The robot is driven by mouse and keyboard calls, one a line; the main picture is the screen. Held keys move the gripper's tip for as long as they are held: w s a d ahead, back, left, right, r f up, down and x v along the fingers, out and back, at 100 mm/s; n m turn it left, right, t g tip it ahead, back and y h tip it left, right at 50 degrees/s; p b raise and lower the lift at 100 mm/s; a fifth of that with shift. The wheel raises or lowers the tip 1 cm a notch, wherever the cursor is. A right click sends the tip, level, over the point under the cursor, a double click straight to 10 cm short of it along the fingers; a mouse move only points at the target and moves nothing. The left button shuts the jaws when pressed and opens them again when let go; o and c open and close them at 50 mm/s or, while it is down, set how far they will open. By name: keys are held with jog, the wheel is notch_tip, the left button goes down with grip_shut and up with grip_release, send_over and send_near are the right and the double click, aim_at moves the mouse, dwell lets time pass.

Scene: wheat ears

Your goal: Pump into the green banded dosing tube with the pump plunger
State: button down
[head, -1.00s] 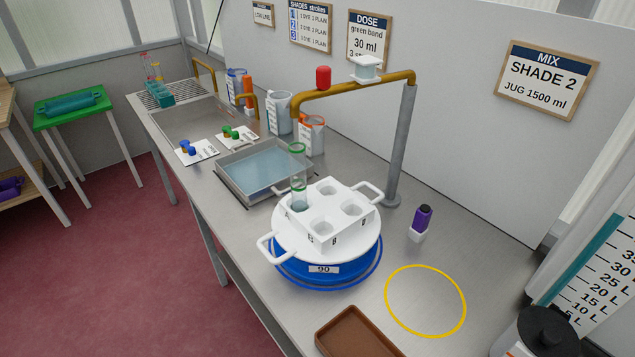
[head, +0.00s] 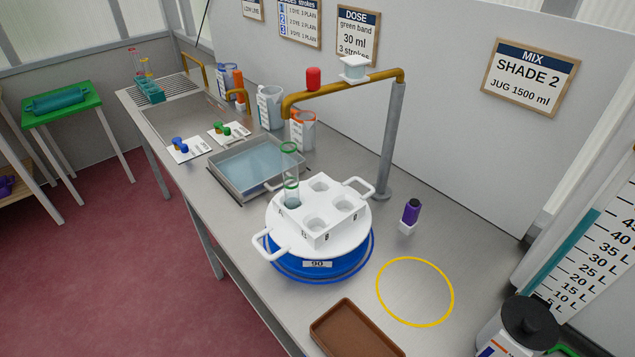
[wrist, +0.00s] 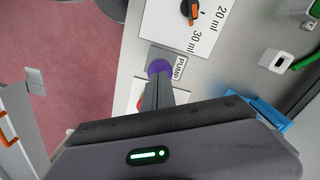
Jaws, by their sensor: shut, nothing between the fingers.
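The green-banded dosing tube (head: 290,165) is clear with green rings and stands upright in a corner hole of the white rack (head: 328,238) in the head view. Its lower part is hidden in the rack. In the wrist view the round purple pump plunger (wrist: 158,67) shows on a grey block beside a "PUMP" label (wrist: 180,67). My gripper (wrist: 161,84) is shut and empty, with its fingertips right at the purple plunger. I cannot tell whether they touch it. My gripper is not in the head view.
An orange-pointer dial (wrist: 189,10) marked 20 and 30 ml lies near the plunger. A red object (wrist: 140,104) is partly hidden behind the fingers. The rack sits on a blue base marked 90 (head: 318,264). A brass spout (head: 345,85) arches over the bench.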

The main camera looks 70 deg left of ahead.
jog(key=shift+f, duration=0.15)
jog(key=shift+f+b, duration=2.5)
jog(key=shift+f, duration=0.1)
jog(key=shift+r+p, duration=2.25)
jog(key=shift+r, duration=0.5)
jog(key=shift+f, duration=0.1)
jog(key=shift+f+b, duration=2.55)
jog(key=shift+f, duration=0.2)
jog(key=shift+r, duration=0.1)
jog(key=shift+r+p, duration=2.3)
jog(key=shift+r, duration=0.5)
